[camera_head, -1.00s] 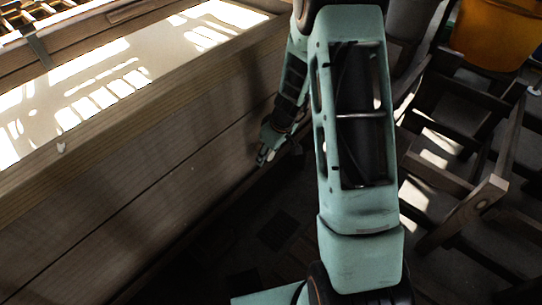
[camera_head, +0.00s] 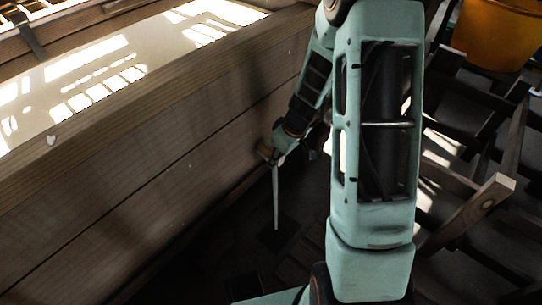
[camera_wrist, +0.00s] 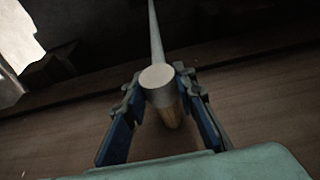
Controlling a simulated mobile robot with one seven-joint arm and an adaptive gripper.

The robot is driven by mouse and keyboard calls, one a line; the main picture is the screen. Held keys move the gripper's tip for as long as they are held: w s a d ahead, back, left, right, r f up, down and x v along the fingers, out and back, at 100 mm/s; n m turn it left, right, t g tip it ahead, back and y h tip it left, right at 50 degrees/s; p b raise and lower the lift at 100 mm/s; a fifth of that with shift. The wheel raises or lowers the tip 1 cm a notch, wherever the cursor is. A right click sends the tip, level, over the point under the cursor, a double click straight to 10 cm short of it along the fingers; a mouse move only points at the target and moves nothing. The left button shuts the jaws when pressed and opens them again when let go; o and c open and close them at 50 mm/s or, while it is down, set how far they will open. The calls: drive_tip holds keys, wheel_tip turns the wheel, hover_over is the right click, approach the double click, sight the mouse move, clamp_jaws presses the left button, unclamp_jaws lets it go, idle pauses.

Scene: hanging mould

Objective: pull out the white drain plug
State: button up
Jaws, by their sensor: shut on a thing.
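My gripper (camera_head: 278,157) is low beside the wooden vat wall in the head view. In the wrist view my gripper (camera_wrist: 160,85) has its two fingers closed against the sides of the white drain plug (camera_wrist: 158,77), whose pale round end faces the camera. A tan, wood-coloured cylindrical part (camera_wrist: 171,115) shows below the pale end; I cannot tell if the two are joined. A thin white stream (camera_head: 275,200) falls from the gripper's tip to the dark floor. The stream also shows in the wrist view (camera_wrist: 154,30), running up from the plug. The drain hole is hidden.
The wooden vat (camera_head: 150,150) stands on the left, with pale sunlit liquid or pulp (camera_head: 130,60) inside its rim. An orange bucket (camera_head: 497,35) and a dark wooden frame (camera_head: 465,210) stand on the right.

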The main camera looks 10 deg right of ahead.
drive_tip(key=shift+s+d, duration=0.15)
drive_tip(key=shift+s, duration=0.1)
drive_tip(key=o, duration=1.2)
drive_tip(key=v, duration=1.2)
drive_tip(key=shift+w+d, duration=0.1)
